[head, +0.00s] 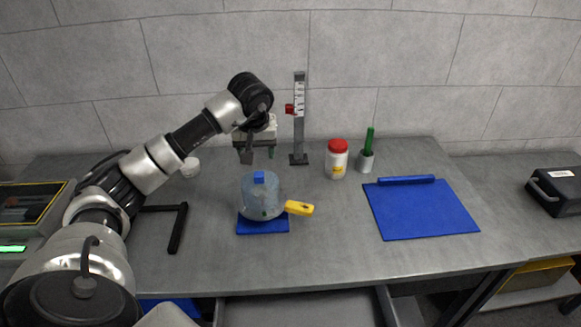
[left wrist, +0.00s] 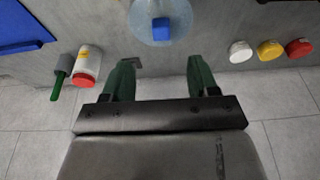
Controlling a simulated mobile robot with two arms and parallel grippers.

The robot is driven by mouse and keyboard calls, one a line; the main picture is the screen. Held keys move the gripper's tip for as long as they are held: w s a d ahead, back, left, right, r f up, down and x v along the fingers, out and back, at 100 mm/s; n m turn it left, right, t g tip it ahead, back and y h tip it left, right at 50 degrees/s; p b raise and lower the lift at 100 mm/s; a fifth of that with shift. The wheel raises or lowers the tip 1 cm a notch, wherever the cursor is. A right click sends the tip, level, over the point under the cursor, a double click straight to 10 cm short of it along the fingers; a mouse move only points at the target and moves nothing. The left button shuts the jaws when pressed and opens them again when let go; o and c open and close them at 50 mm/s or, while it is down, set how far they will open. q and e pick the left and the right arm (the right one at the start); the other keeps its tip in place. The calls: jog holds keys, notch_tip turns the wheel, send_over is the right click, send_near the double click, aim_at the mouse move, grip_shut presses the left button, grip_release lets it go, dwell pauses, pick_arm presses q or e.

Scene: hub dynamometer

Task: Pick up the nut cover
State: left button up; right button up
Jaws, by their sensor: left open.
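No object is labelled as the nut cover, and I cannot tell for certain which one it is. A translucent blue-grey dome (head: 262,200) with a blue block (head: 259,177) on top sits on a blue pad (head: 262,227). The dome also shows at the top of the left wrist view (left wrist: 146,32). A round white cap (head: 190,167) lies left of it; the left wrist view shows white (left wrist: 240,52), yellow (left wrist: 269,50) and red (left wrist: 299,48) caps in a row. My left gripper (head: 258,156) is open and empty, above and behind the dome. My right gripper is not in view.
A yellow handle (head: 299,208) sticks out right of the dome. A grey post (head: 299,115), a red-lidded jar (head: 337,162) and a cup with a green handle (head: 366,160) stand behind. A blue mat (head: 420,212) lies right. A black bracket (head: 178,228) lies left.

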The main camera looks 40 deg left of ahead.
pick_arm(q)
jog(key=p, duration=0.1)
send_over(259, 174)
jog(key=s, duration=0.2)
jog(key=f, duration=0.2)
jog(key=d+f, duration=0.1)
jog(key=f, duration=0.1)
jog(key=shift+s+f, duration=0.1)
jog(key=shift+f, duration=0.1)
jog(key=p+x, duration=0.1)
jog(key=x, duration=0.1)
jog(key=w+x, duration=0.1)
jog(key=x, duration=0.1)
jog(key=shift+p, duration=0.4)
jog(key=shift+f, duration=0.4)
jog(key=shift+w+a+f, duration=0.1)
jog(key=shift+f, duration=0.1)
jog(key=shift+c, duration=0.7)
jog(key=c, duration=0.7)
jog(key=shift+c, duration=0.9)
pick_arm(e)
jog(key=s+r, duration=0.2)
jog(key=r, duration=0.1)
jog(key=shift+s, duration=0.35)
